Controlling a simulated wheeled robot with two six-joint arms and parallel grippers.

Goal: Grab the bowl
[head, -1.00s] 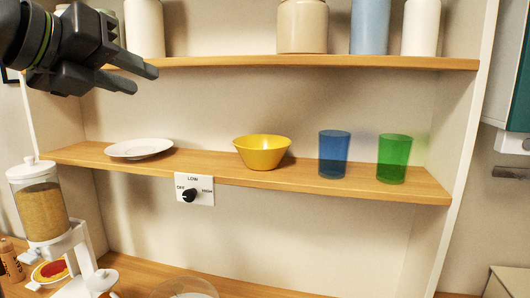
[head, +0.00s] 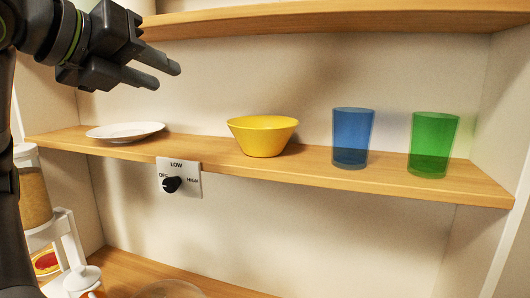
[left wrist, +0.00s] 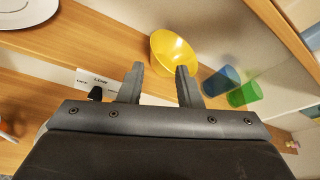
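The yellow bowl (head: 262,137) stands upright on the middle wooden shelf, between a white plate and a blue cup. It also shows in the left wrist view (left wrist: 173,52), beyond the fingertips. My left gripper (head: 167,76) is in the upper left of the head view, above the plate and to the left of the bowl, apart from it. In the left wrist view its two fingers (left wrist: 160,70) are spread with nothing between them. My right gripper is in neither view.
The white plate (head: 126,131) lies left of the bowl. The blue cup (head: 352,138) and a green cup (head: 433,145) stand to its right. A knob panel (head: 178,180) hangs at the shelf's front edge. An upper shelf (head: 330,18) runs above. A dispenser (head: 32,190) stands lower left.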

